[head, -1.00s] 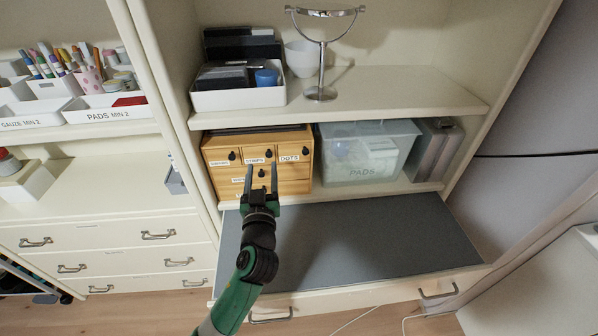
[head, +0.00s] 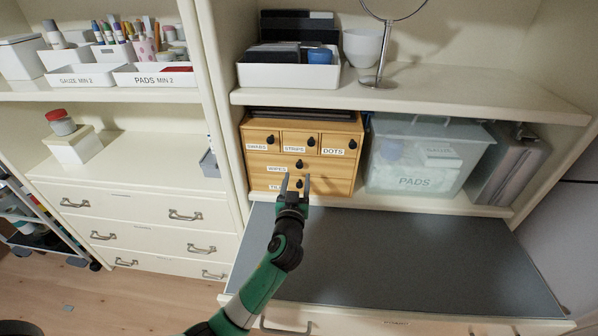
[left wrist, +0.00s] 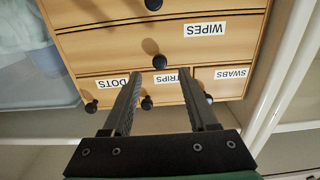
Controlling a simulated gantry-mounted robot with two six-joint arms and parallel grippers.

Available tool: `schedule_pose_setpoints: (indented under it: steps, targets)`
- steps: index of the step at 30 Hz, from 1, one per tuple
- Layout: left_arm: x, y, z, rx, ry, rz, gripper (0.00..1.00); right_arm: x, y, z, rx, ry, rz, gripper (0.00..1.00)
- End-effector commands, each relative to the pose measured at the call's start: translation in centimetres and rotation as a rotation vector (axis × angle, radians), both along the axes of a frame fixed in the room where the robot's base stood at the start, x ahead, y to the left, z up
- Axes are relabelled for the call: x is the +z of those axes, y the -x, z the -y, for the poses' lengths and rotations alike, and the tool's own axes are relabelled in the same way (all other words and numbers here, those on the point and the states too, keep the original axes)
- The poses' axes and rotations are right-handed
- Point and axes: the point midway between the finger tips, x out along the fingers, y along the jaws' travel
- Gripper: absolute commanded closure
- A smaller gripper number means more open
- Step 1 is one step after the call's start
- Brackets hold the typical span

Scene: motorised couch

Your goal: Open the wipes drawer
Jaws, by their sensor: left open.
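The small wooden drawer box (head: 249,152) stands on the shelf with its drawers shut. Its wipes drawer (head: 268,160) is the wide middle one, with a dark round knob (head: 299,164). In the left wrist view, which is upside down, the wipes drawer (left wrist: 110,44) shows with its label and knob (left wrist: 159,61). My left gripper (head: 296,182) is open and empty in front of the box, just below the wipes knob in the head view. In the left wrist view its fingertips (left wrist: 159,77) are spread to either side of the knob's line, apparently short of it. My right gripper is not in view.
Small drawers labelled swabs (head: 257,136), strips (head: 292,140) and dots (head: 333,145) sit above the wipes drawer. A lower drawer (head: 322,186) is partly hidden by my gripper. A clear pads bin (head: 415,165) stands right of the box. A grey surface (head: 400,255) extends in front.

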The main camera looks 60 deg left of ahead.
Motion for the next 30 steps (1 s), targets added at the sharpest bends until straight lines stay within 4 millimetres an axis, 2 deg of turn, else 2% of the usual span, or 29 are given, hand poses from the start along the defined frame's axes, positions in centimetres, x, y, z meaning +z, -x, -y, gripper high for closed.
schedule_pose_setpoints:
  steps: [3,7,11,18,28,30]
  targets:
    - [-0.2,-1.4,-2.2,0.002,-0.001,0.001,0.41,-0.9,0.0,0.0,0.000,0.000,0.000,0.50]
    - [-0.2,-2.5,-3.8,0.001,-0.001,0.001,0.41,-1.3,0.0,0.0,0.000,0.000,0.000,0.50]
    - [-0.1,-3.0,-4.5,0.000,0.000,0.000,0.41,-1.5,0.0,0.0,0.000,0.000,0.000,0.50]
    - [0.0,-3.1,-4.6,-0.001,0.000,0.000,0.41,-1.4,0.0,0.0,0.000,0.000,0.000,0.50]
    - [0.0,-3.1,-4.5,-0.001,0.000,0.000,1.00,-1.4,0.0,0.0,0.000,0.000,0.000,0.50]
    - [0.0,-3.1,-4.5,-0.001,0.000,0.000,1.00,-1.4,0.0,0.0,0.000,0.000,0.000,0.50]
